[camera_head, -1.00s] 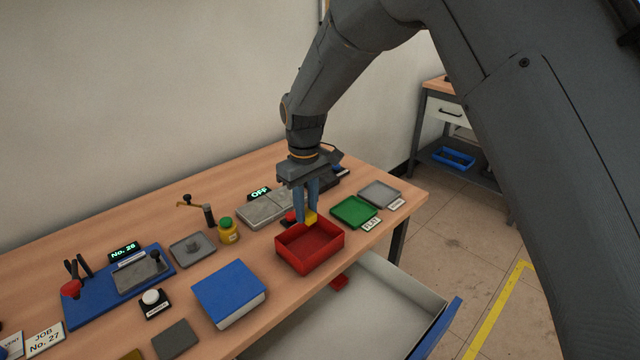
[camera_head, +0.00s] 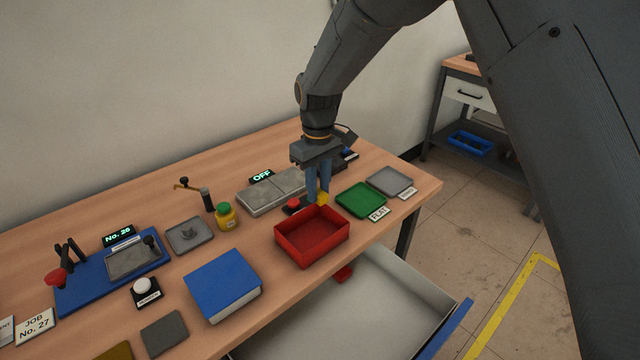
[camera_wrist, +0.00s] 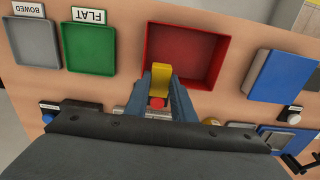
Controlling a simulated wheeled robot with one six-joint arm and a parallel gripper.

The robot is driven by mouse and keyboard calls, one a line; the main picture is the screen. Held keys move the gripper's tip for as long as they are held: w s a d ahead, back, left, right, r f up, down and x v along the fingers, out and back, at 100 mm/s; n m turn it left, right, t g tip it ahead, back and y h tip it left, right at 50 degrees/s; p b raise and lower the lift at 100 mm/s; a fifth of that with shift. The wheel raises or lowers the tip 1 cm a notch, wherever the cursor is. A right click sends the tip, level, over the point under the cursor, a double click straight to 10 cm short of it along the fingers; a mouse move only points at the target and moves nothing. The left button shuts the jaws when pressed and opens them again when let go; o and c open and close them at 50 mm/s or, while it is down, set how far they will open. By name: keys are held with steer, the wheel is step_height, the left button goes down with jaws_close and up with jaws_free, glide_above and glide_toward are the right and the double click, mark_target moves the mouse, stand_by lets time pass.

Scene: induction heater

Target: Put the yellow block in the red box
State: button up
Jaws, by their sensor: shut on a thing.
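The yellow block (camera_head: 323,198) is held between the two blue fingers of my gripper (camera_head: 318,190), which is shut on it. In the wrist view the yellow block (camera_wrist: 160,78) sits between the fingertips, overlapping the near wall of the red box in the picture. The red box (camera_head: 312,250) is open-topped and looks empty, standing near the table's front edge. In the head view the block is at the back edge of the box, seemingly above its rim; the exact height is hard to tell.
A green FLAT tray (camera_head: 361,199) and a grey tray (camera_head: 390,181) lie right of the box. A red button (camera_head: 293,203) is close behind it. A blue box-like block (camera_head: 223,284) stands to the left. An open drawer (camera_head: 380,300) juts out below the front edge.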

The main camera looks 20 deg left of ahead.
steer(key=shift+f+b, duration=1.95)
steer(key=shift+f, duration=2.85)
steer(key=o, duration=1.1)
steer(key=shift+o, duration=0.2)
steer(key=shift+r, duration=0.1)
